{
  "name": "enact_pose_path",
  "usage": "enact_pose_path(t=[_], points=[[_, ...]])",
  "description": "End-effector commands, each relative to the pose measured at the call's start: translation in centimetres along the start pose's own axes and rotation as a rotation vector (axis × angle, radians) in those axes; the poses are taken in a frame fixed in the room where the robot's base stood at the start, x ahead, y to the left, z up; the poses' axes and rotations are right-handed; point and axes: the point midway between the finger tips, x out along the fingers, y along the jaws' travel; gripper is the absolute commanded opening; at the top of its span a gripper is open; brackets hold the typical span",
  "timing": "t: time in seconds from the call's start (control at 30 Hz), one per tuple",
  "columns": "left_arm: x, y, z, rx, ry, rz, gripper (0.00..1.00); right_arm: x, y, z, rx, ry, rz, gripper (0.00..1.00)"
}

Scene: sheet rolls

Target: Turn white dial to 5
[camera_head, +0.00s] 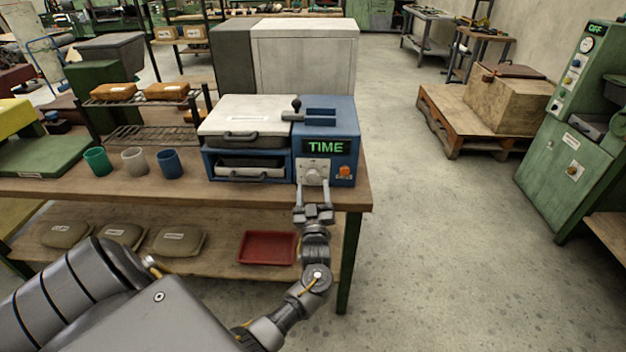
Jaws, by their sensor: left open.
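The white dial (313,172) is on the front of a blue machine (343,116) that stands on the table, below a dark display (326,147) with green letters reading TIME. An orange button (345,171) is to the right of the dial. The dial's markings are too small to read. My left gripper (313,192) is open in front of the machine, its two fingers pointing up at the dial, one on each side of its lower part. I cannot tell whether the fingers touch it. My right gripper is not in view.
Green, white and blue cups (134,161) stand left of the machine on the table (230,196). A rack (150,134) is behind them. The lower shelf holds a red tray (268,247) and several sacks (180,242).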

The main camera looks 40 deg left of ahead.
Motion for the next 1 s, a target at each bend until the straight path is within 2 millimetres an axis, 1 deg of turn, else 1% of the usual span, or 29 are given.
enact_pose_path(t=[0.03,0.2,0.37,0.6,0.93,1.0], points=[[0.9,0.0,-0.2,0.001,0.002,0.000,0.59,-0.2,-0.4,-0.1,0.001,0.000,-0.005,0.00],[2.7,0.0,0.0,0.001,0.000,0.000,0.59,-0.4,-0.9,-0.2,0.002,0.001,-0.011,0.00],[3.4,0.0,0.0,0.000,-0.001,0.000,0.59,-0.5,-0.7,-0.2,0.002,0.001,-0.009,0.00],[3.4,0.0,0.0,0.000,-0.001,0.000,0.59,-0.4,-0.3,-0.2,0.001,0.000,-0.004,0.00],[3.4,0.0,0.0,0.000,-0.001,0.000,0.16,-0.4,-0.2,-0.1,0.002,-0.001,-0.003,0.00],[3.4,0.0,0.0,0.001,-0.001,0.000,0.15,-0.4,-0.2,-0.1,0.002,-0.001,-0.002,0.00]])
